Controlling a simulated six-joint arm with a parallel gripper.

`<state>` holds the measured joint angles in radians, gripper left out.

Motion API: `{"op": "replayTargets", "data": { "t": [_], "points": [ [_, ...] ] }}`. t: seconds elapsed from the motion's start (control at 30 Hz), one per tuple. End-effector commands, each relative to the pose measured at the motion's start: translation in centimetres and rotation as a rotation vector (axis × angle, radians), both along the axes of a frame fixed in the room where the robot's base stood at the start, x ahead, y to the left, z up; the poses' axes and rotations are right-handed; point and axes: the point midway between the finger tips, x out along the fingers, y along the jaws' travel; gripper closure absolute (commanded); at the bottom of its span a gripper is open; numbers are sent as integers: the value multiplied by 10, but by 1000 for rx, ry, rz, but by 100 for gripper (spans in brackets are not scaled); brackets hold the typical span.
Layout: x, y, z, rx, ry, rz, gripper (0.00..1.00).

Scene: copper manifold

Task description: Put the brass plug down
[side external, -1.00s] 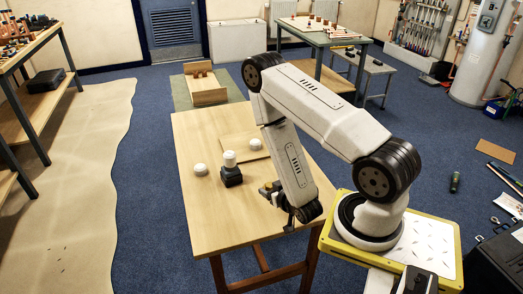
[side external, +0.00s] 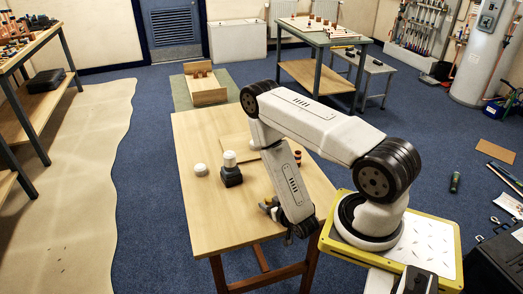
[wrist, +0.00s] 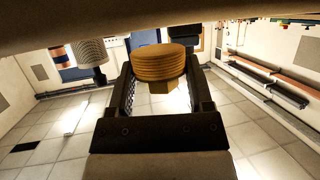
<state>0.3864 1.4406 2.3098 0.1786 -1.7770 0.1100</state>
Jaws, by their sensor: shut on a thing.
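The brass plug (wrist: 160,62), a ridged round golden piece with a smaller block-like end, sits between the two fingers of my gripper (wrist: 160,85) in the wrist view. The fingers are shut on it. In the side view my gripper (side external: 268,205) is low near the right edge of the wooden table (side external: 213,225), to the right of and nearer than the black block. The plug is too small there to make out clearly. I cannot tell whether it touches the table.
A black block (side external: 231,178) with a white cap (side external: 229,158) on top stands mid-table. Another white cap (side external: 201,169) lies left of it. A wooden board (side external: 234,146) lies behind, partly hidden by my arm. A small dark and copper piece (side external: 297,157) stands to the right. The table's front left is clear.

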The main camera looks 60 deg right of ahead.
Motion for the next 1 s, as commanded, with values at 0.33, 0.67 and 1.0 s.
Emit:
{"op": "replayTargets", "data": {
  "t": [0.33, 0.67, 1.0],
  "points": [
    [0, 0, -19, 0, 0, 0, 98],
    [0, 0, -21, -1, -1, 0, 98],
    [0, 0, -22, 0, 0, 0, 0]
  ]
}}
